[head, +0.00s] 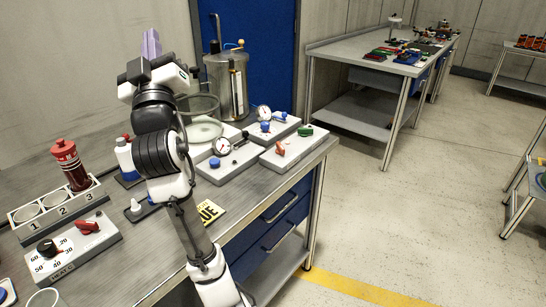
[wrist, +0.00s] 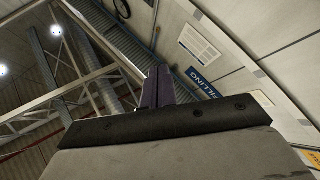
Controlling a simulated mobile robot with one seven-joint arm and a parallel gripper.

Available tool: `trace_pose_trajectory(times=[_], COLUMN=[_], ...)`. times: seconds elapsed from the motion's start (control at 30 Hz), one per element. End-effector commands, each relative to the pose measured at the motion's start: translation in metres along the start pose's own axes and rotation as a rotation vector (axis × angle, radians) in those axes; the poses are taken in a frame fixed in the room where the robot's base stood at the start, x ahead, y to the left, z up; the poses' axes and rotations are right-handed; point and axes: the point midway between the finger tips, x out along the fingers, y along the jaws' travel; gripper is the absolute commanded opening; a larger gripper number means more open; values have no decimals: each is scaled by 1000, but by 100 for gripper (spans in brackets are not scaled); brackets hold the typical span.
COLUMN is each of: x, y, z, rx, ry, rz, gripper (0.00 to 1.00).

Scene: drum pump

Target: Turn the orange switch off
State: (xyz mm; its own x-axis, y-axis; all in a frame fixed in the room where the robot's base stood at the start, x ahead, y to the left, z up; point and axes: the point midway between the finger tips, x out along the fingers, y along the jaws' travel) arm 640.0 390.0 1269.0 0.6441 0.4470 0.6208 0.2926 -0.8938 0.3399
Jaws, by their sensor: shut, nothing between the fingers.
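The orange switch (head: 280,148) is a small lever on a white box (head: 293,152) near the front right edge of the workbench in the head view. A green switch (head: 305,132) sits on the same box, behind and to the right of it. My gripper (head: 151,42) is raised high above the bench, left of the switches and well apart from them. Its purple fingers point up, shut and empty. In the wrist view the fingers (wrist: 158,86) point at the wall and ceiling; no switch shows there.
White boxes with gauges (head: 222,146) stand left of and behind the switch box. A metal tank (head: 228,85) stands behind them. A box with a red switch (head: 88,226) and a black dial is at the front left. Open floor lies to the right.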

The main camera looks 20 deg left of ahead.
Motion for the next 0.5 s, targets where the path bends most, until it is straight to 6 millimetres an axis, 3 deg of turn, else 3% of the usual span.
trace_pose_trajectory(times=[0.03, 0.13, 0.2, 0.3, 0.4, 0.5], x=[15, 28, 22, -4, -35, -61], y=[11, 38, 53, 63, 61, 53], z=[48, 136, 192, 255, 294, 313], rx=[-59, -149, -182, -195, -183, -160], ry=[-161, -503, -749, -1077, -1341, -1536], rz=[36, 85, 96, 77, 29, -29], gripper=[0, 0, 0, 0, 0, 0])
